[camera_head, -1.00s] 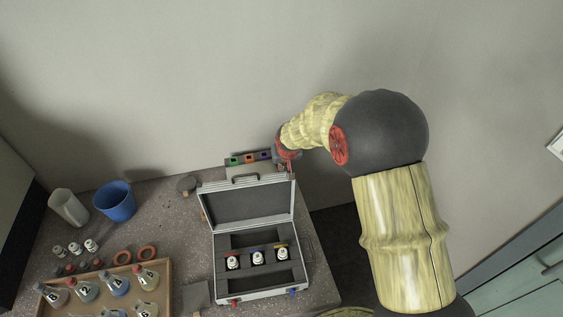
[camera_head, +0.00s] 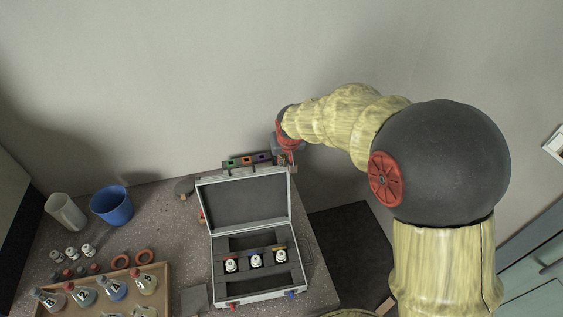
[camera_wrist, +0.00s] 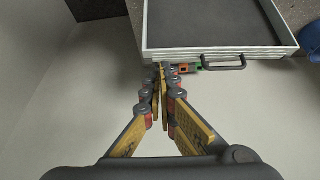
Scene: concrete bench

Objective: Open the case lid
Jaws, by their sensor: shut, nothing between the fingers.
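The silver case (camera_head: 262,297) stands on the bench with its lid (camera_head: 247,199) raised and leaning back, dark foam lining facing forward. In its base, several white bottles (camera_head: 255,260) sit in dark foam slots. My gripper (camera_head: 289,160) is behind the lid's upper right corner, partly hidden in the head view. In the wrist view my gripper (camera_wrist: 160,68) is shut and empty, its fingertips close to the lid's edge (camera_wrist: 200,50). The lid's dark handle (camera_wrist: 224,63) is to the right of the fingertips. Whether the fingers touch the lid cannot be told.
A wooden tray (camera_head: 165,290) of flasks is at the front left. A blue bucket (camera_head: 112,205) and a white cup (camera_head: 66,211) stand at the back left. A rack with coloured squares (camera_head: 247,161) is behind the lid, near the wall.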

